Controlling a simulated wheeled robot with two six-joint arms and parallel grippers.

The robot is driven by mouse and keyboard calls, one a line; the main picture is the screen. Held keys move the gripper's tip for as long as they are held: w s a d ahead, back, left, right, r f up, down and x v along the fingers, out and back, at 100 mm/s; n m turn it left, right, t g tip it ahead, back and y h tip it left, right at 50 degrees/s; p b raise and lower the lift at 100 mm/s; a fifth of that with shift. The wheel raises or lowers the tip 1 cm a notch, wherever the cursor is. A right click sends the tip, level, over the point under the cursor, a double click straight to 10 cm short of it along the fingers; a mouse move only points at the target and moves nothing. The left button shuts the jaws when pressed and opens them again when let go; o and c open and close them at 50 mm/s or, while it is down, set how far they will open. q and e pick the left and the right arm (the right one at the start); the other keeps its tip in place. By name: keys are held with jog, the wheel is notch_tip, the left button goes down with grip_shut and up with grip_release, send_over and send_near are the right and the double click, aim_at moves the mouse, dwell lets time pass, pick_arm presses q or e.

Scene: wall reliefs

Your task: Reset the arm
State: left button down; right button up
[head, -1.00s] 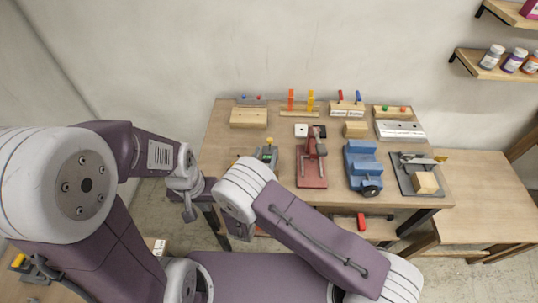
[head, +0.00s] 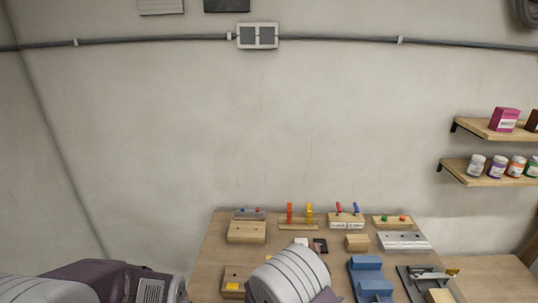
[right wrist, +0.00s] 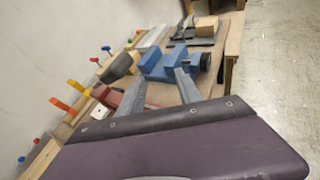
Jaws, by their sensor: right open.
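My right gripper (right wrist: 161,80) shows in the right wrist view, its two grey fingers spread apart with nothing held between them. Past the fingers lie the workbench and a blue vise (right wrist: 172,62). In the head view, a white-and-purple link of my right arm (head: 290,276) stands in front of the bench's near side. My left arm (head: 100,282) shows only as links at the lower left edge. Neither gripper can be made out in the head view, and my left gripper is out of sight.
The wooden workbench (head: 212,262) carries wooden blocks, colored pegs, the blue vise (head: 368,280) and a grey clamp plate (head: 412,284). Shelves with bottles (head: 490,180) hang at the right. The wall above the bench is clear, with a switch box (head: 257,36).

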jog(key=s+d+f+m+g+y, duration=0.1)
jog(key=s+d+m+g+y, duration=0.1)
jog(key=s+d+m+g, duration=0.25)
jog(key=s+d+m+g+y, duration=0.2)
jog(key=s+m+g, duration=0.2)
jog(key=s+m, duration=0.3)
jog(key=s+a+r+m+t+y, duration=0.2)
jog(key=a+m+y, duration=0.3)
jog(key=m, duration=0.6)
jog(key=y, duration=0.2)
jog(key=shift+s+r+m+y, duration=0.15)
jog(key=shift+s+m+y, duration=0.05)
jog(key=shift+m+y, duration=0.2)
